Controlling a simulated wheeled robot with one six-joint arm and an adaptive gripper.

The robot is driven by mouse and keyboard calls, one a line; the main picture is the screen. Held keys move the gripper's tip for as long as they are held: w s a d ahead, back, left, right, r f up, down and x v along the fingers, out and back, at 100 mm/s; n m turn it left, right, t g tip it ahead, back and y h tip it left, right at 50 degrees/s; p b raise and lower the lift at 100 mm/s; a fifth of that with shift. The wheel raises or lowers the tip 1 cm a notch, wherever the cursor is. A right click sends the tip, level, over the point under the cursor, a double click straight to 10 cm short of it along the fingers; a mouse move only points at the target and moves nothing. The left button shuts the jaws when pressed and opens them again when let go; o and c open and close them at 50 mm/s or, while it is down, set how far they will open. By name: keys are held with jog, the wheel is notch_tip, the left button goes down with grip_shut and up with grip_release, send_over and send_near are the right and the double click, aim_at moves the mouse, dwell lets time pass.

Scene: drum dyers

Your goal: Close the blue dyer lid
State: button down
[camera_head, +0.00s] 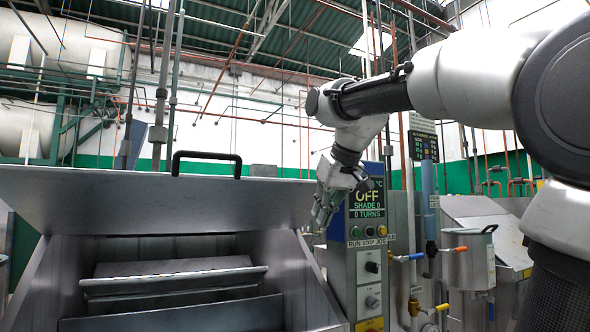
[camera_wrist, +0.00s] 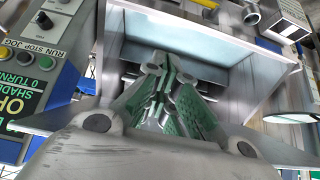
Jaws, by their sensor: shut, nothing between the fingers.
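The dyer lid (camera_head: 150,203) is a brushed steel panel standing open above the dyer in the head view. Its black bar handle (camera_head: 206,157) is on the upper edge. The dyer body (camera_head: 285,270) is an open steel trough below it, with metal slats inside. My gripper (camera_head: 322,216) is just right of the lid's right end, in front of the control panel, and lower than the handle. Its fingers are shut and empty. In the wrist view my gripper (camera_wrist: 159,85) covers part of a steel trough, whose pale blue liquid or surface (camera_wrist: 190,52) I cannot identify.
A control panel (camera_head: 366,205) with a blue frame reads OFF, SHADE 0, 0 TURNS, right of the dyer. Pipes with coloured valves (camera_head: 410,257) and another steel machine (camera_head: 468,262) stand farther right. Large white tanks (camera_head: 92,45) are at the back left.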

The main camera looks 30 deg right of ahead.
jog(key=w+d+r+t, duration=0.15)
jog(key=w+r, duration=0.35)
jog(key=r, duration=0.6)
jog(key=w+d+r+t, duration=0.15)
jog(key=w+r, duration=0.35)
jog(key=r, duration=0.6)
send_over(298, 180)
jog(key=w, duration=0.2)
jog(key=f, duration=0.6)
jog(key=shift+d, duration=0.25)
jog(key=f, duration=0.1)
jog(key=s+f, duration=0.1)
jog(key=shift+f, duration=0.4)
jog(key=shift+s+f, duration=0.15)
jog(key=shift+f, duration=0.3)
